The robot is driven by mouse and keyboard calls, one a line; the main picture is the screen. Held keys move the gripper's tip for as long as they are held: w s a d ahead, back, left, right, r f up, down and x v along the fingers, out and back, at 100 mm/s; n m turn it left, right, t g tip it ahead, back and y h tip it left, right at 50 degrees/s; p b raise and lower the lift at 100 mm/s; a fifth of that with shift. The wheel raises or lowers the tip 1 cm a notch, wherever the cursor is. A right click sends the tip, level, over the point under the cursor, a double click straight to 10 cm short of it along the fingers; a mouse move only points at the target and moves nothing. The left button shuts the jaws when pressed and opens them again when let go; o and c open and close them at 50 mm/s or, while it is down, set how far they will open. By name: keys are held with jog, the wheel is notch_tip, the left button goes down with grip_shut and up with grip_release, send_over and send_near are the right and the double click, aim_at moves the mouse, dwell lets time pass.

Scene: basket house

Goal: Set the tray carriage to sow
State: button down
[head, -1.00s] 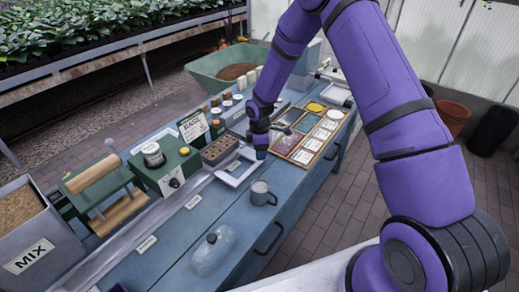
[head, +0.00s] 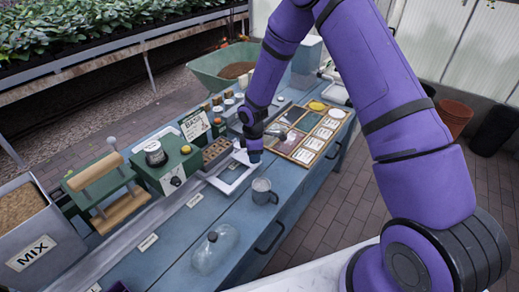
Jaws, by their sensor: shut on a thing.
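The tray carriage (head: 230,185) is a pale frame on a rail along the blue bench. A brown cell tray (head: 216,150) with dark holes sits at its back edge. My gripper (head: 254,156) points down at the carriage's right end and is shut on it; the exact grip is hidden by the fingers. Small white labels, one below the carriage (head: 194,200) and one further left (head: 147,243), lie along the front of the rail; their words are too small to read.
A green machine with a dial (head: 165,168) and a wooden roller press (head: 105,190) stand behind the rail at left. A seed tray (head: 308,130) lies to the right.

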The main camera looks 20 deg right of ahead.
jog(key=s+a, duration=0.3)
jog(key=a, duration=0.1)
jog(key=s+a, duration=0.3)
jog(key=a, duration=0.2)
jog(key=s+a, duration=0.3)
jog(key=a, duration=0.1)
jog(key=shift+s+a, duration=0.25)
jog(key=shift+s, duration=0.1)
jog(key=c, duration=0.7)
grip_release()
jog(key=shift+c, duration=0.2)
jog(key=shift+r, duration=0.1)
notch_tip(320, 180, up, 11)
jog(key=shift+f, duration=0.2)
